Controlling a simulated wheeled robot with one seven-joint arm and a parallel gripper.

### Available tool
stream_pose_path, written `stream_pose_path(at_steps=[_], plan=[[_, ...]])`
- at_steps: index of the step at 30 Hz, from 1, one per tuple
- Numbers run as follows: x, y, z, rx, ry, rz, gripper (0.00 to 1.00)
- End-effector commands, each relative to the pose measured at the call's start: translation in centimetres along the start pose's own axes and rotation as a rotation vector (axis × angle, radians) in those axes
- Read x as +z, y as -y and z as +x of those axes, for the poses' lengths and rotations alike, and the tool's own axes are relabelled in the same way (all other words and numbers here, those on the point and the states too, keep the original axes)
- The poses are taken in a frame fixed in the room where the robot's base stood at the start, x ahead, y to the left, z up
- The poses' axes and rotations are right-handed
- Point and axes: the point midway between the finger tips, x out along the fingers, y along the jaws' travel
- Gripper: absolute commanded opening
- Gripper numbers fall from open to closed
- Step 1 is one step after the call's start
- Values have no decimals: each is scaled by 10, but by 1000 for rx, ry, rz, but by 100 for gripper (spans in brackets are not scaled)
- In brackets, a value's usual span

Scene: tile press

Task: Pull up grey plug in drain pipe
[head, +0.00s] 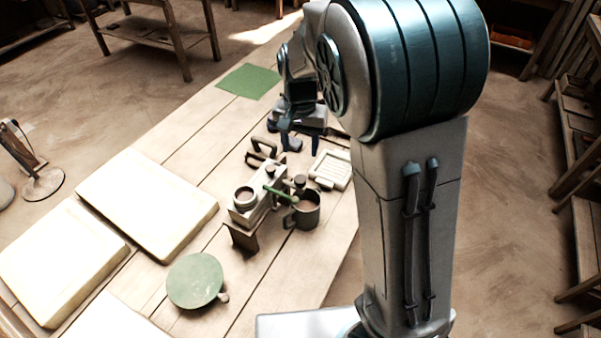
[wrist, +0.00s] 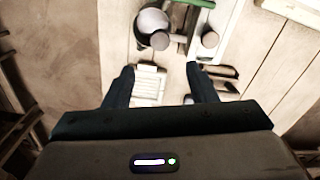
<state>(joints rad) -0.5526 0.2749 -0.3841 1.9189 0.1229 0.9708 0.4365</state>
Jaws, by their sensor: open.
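A grey round-topped knob (head: 300,182), which looks like the plug, stands at the side of a pale block (head: 244,216), just behind a dark grey mug (head: 306,212). In the wrist view this plug (wrist: 160,40) sits at the end of a short side pipe by the mug's rim (wrist: 150,18). A second grey knob (wrist: 210,40) stands on the block. My gripper (head: 304,142) is open and empty above the bench, beyond the plug. In the wrist view its fingers (wrist: 160,68) point toward the plug, with a clear gap. The pipe's inside is hidden.
A white ribbed tray (head: 331,169) lies beside the mug. A green lever (head: 279,194) crosses the block. Dark handled tools (head: 262,152) lie behind it. A round green disc (head: 195,281) and large pale slabs (head: 148,204) are nearer on the bench.

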Motion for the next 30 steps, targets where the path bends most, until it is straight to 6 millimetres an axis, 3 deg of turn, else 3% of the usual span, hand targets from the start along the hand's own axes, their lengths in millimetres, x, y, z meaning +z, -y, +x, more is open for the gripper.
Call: stream_pose_path(at_steps=[9, 15, 21, 29, 30], plan=[[1, -1, 69, 4, 5, 0, 52], [1, -1, 99, 2, 2, -1, 52], [0, -1, 110, 0, 0, 0, 52], [0, 0, 111, 0, 0, -1, 52], [0, 0, 111, 0, 0, -1, 40]])
